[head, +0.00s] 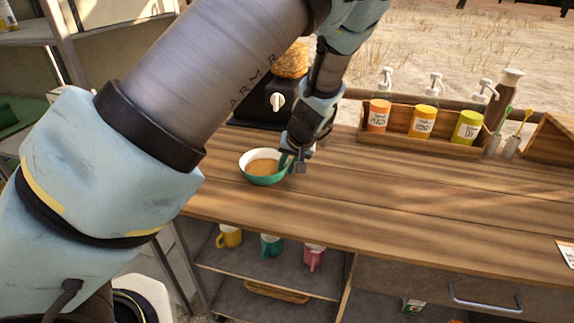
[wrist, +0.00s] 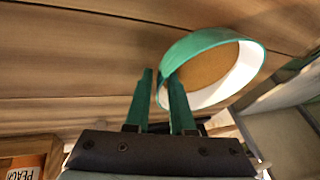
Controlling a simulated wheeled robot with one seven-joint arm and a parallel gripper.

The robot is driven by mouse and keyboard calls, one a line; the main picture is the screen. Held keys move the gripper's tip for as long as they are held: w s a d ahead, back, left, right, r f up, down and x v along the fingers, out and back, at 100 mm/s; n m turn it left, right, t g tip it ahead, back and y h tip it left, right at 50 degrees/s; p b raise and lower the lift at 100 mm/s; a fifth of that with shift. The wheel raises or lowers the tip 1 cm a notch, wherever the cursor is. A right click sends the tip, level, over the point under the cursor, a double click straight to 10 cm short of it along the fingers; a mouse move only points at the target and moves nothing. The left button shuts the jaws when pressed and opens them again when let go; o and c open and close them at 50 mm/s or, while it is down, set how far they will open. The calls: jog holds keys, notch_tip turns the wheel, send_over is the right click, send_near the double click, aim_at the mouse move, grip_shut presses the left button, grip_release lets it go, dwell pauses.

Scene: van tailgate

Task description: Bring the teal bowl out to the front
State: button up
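The teal bowl (head: 262,180) stands upright on the wooden counter, with a white inner wall and a tan-brown surface inside. My gripper (head: 293,163) is low at the bowl's right rim. In the wrist view, the two fingers (wrist: 157,76) are apart, and the near edge of the bowl (wrist: 207,40) lies between their tips. The right finger overlaps the bowl's inside and the left finger is outside it. A gap shows beside the left finger; whether the right finger touches the wall I cannot tell.
A black appliance (head: 256,108) with a white knob stands behind the bowl. A wooden rack (head: 400,144) holds orange and yellow containers at the back right. Mugs (head: 271,246) stand on the shelf below.

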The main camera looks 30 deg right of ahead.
jog(key=shift+o, duration=1.1)
jog(key=shift+r, duration=0.1)
jog(key=b+v, duration=0.2)
jog(key=v, duration=0.9)
jog(key=w+a, duration=0.1)
jog(key=a, duration=0.2)
jog(key=w+a+f+n+g, duration=0.1)
jog(key=w+a, duration=0.1)
jog(key=a, duration=0.2)
jog(key=w+a+g, duration=0.1)
jog(key=a, duration=0.2)
jog(key=shift+w+a+f+n+y, duration=0.3)
jog(key=shift+w+a+f+n, duration=0.1)
jog(key=s+a+r+n+g, duration=0.1)
jog(key=s+a, duration=0.1)
jog(key=a, duration=1.1)
jog(key=s+a+r+n+h, duration=0.1)
jog(key=s+a+n, duration=0.1)
jog(key=a, duration=1.2)
jog(key=shift+r+n+g, duration=0.15)
jog(key=shift+n+g, duration=0.15)
jog(key=shift+g, duration=0.1)
